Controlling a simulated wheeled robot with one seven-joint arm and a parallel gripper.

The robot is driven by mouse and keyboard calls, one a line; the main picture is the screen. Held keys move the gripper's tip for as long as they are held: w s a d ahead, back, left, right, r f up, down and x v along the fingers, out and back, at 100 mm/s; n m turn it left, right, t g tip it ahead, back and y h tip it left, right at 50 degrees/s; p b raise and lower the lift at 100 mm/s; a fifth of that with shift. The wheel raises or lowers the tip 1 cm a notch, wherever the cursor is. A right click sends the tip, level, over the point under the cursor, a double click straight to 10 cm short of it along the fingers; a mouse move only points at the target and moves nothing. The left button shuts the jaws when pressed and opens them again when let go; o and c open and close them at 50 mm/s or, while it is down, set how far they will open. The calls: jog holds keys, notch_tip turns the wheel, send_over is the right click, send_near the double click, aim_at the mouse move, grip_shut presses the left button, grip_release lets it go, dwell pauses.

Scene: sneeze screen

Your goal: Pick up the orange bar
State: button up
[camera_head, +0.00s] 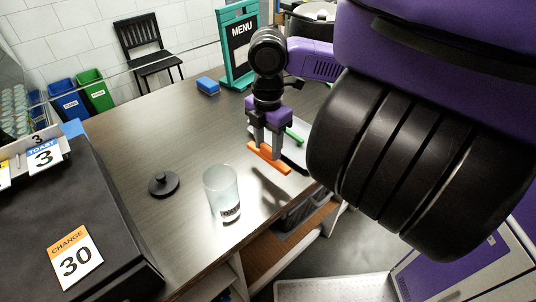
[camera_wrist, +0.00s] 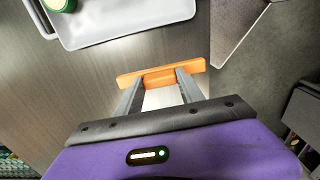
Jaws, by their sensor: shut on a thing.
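The orange bar (camera_head: 268,158) is a short, flat-sided bar near the right edge of the wooden counter in the head view. My gripper (camera_head: 266,148) points down with its fingers at the bar. In the wrist view the bar (camera_wrist: 134,79) lies across the two grey fingertips (camera_wrist: 160,82), and its ends stick out on both sides. The fingers are shut on its middle. I cannot tell whether the bar is touching the counter or held just above it.
A white tray (camera_wrist: 100,30) with a green item lies close behind the bar. A frosted cup (camera_head: 221,190) and a black lid (camera_head: 163,183) stand to the left. A green menu stand (camera_head: 238,45) and a blue block (camera_head: 208,86) are farther back. The counter's edge is close on the right.

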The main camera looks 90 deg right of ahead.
aim_at(268, 147)
notch_tip(268, 147, up, 14)
jog(key=p, duration=0.2)
jog(key=shift+r, duration=0.1)
